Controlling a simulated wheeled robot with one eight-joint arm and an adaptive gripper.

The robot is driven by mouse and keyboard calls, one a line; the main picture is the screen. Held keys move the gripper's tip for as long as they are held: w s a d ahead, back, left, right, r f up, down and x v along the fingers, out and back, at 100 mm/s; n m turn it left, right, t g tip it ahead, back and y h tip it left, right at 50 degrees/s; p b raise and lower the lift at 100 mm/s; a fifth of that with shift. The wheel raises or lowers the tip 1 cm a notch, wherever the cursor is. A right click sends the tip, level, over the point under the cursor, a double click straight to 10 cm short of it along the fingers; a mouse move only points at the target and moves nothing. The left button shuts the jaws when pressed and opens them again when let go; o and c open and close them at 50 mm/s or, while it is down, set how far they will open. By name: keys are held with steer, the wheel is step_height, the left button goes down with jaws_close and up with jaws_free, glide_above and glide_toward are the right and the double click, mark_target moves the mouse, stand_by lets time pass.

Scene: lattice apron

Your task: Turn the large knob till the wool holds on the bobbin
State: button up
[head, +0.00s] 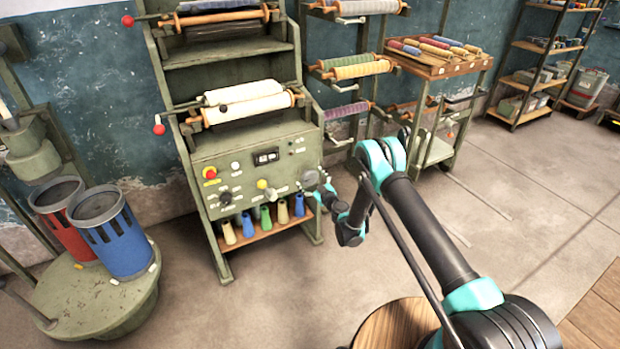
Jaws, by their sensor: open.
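The green winding machine (200,165) stands left of centre with a panel of knobs and buttons. A large grey knob (310,178) sits at the panel's right end, partly hidden by my gripper. My gripper (318,186) is open at this knob; I cannot tell whether its fingers touch it. A smaller black knob (226,197) is at the panel's lower left. Above the panel, a wooden bobbin (250,107) wound with cream wool lies across the frame, with another cream roll behind it. Whether the wool is moving cannot be told.
Several coloured cones (265,217) stand on the shelf below the panel. Red (58,205) and blue (112,240) bins stand on a round green table (95,300) at left. A rack (440,65) of rolls is behind right. The floor at right is mostly clear.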

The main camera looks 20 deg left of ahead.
steer(key=shift+c, duration=0.4)
steer(key=c, duration=1.1)
steer(key=shift+m, duration=0.4)
steer(key=m, duration=0.4)
steer(key=shift+w+d+m, duration=0.1)
steer(key=shift+m, duration=0.2)
steer(key=m, duration=0.4)
steer(key=shift+m, duration=0.4)
steer(key=o, duration=1.2)
steer(key=shift+d, duration=0.1)
